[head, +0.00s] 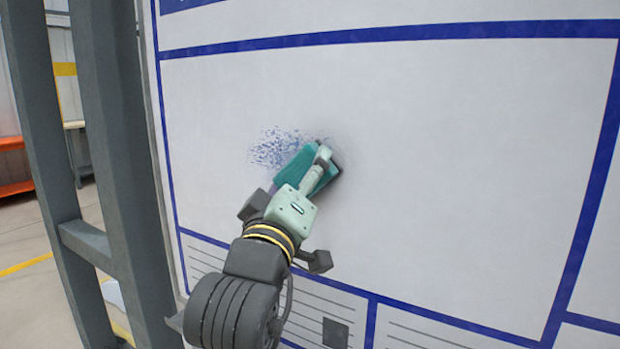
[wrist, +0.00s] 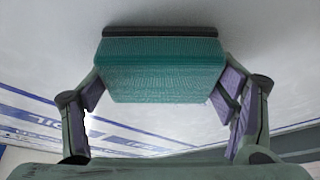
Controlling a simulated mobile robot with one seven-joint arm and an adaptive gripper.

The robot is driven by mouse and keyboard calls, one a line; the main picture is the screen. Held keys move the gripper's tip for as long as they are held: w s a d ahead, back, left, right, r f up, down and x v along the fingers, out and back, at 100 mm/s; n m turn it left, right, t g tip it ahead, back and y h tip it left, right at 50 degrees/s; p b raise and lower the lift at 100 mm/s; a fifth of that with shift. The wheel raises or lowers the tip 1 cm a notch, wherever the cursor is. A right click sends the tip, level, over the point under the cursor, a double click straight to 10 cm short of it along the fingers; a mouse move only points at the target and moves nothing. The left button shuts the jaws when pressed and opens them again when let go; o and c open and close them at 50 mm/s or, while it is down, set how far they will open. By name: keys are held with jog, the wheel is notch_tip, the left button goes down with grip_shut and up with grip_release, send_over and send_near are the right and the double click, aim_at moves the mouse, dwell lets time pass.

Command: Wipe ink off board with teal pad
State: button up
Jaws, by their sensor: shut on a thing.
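The white board (head: 450,130) with blue frame lines fills most of the head view. A patch of speckled blue ink (head: 272,150) is on it, left of centre. My gripper (head: 312,172) is shut on the teal pad (head: 292,168) and holds it at the board, at the lower right of the ink, covering part of that area. In the wrist view the teal pad (wrist: 160,70) sits between the two fingers, with its dark far edge at the board's surface. Whether it presses on the board cannot be told. No ink shows on the board around the pad in the wrist view.
A grey metal post frame (head: 110,150) stands at the left edge of the board. An orange shelf (head: 15,165) is farther back at the left. The board to the right of the pad is bare and clear. Printed lines (head: 330,300) run along the lower part.

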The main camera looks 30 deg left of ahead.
aim_at(349, 152)
jog(key=shift+w+a+p, duration=0.2)
jog(key=shift+a+p, duration=0.1)
jog(key=shift+a, duration=1.95)
jog(key=shift+w+a+p, duration=0.2)
jog(key=shift+a+p, duration=0.05)
jog(key=shift+a, duration=2)
jog(key=shift+w+a+p, duration=0.2)
jog(key=shift+a+p, duration=0.1)
jog(key=shift+a, duration=1.95)
jog(key=shift+r+p, duration=1.25)
jog(key=shift+r, duration=0.25)
jog(key=shift+s+d, duration=0.15)
jog(key=shift+d, duration=0.75)
jog(key=shift+s+d, duration=0.1)
jog(key=shift+d, duration=0.75)
jog(key=shift+s+d+p, duration=0.1)
jog(key=shift+d+p, duration=0.4)
jog(key=shift+d, duration=2.4)
jog(key=shift+s+d, duration=0.2)
jog(key=shift+d, duration=1.7)
jog(key=shift+s+d, duration=0.15)
jog(key=shift+d, duration=1.75)
jog(key=shift+s+d+f+b, duration=0.1)
jog(key=shift+d+f+b, duration=0.1)
jog(key=shift+d+b, duration=1.05)
jog(key=shift+d+r, duration=0.15)
jog(key=shift+d, duration=0.45)
jog(key=shift+a, duration=0.1)
jog(key=shift+a, duration=0.1)
